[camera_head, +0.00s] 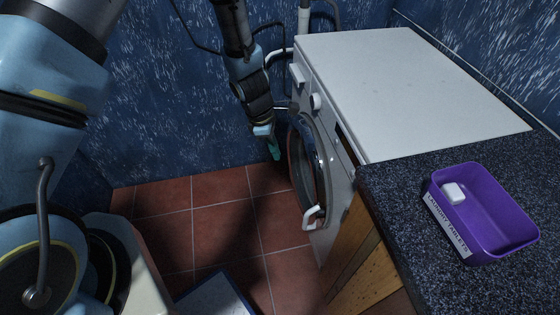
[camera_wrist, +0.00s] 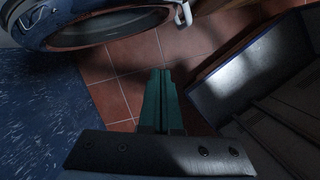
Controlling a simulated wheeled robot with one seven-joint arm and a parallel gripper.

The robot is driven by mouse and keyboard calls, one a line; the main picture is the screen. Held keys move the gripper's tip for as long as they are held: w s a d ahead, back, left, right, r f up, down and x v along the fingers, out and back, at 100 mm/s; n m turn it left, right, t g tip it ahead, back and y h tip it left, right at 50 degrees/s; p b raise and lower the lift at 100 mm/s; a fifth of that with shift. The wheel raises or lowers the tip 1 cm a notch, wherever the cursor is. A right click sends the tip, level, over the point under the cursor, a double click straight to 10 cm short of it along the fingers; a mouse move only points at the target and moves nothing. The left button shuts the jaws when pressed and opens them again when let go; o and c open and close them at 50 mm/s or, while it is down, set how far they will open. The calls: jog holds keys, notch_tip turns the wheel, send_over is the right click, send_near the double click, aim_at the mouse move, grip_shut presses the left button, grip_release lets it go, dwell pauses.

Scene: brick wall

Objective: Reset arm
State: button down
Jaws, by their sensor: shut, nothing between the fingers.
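My gripper (camera_head: 275,150) hangs from my arm in the upper middle of the head view, just left of the washing machine front. In the wrist view its teal fingers (camera_wrist: 162,75) are together with nothing between them. The white washing machine (camera_head: 400,75) stands against the wall, right of my gripper. Its round door (camera_head: 303,170) with a white handle (camera_head: 313,216) is at the front; I cannot tell whether it is fully closed. In the wrist view the door ring (camera_wrist: 110,28) is at the upper left, apart from the fingers.
A dark speckled counter (camera_head: 400,240) over a wooden cabinet (camera_head: 365,270) is at the right. On it is a purple box (camera_head: 505,215) holding a white tablet (camera_head: 453,193). The red tiled floor (camera_head: 225,215) is open left of the washer. A blue wall (camera_head: 170,130) stands behind.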

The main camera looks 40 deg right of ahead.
jog(key=w+a+r+m+t, duration=0.2)
jog(key=w+a+r+m, duration=0.2)
jog(key=w+a+r, duration=0.95)
jog(key=s+a+r+m, duration=0.1)
jog(key=a+r, duration=0.3)
jog(key=a, duration=0.4)
jog(key=s+a+r+m+t+y, duration=0.1)
jog(key=a+r+m, duration=0.2)
jog(key=a, duration=0.6)
jog(key=s+a+r+m, duration=0.1)
jog(key=a+r+m, duration=0.1)
jog(key=a+r, duration=0.3)
jog(key=a, duration=0.4)
jog(key=shift+s+a+t+y, duration=0.25)
jog(key=shift+s+t+y, duration=0.05)
jog(key=shift+s+y, duration=0.1)
jog(key=c, duration=1.6)
grip_release()
jog(key=shift+w, duration=0.1)
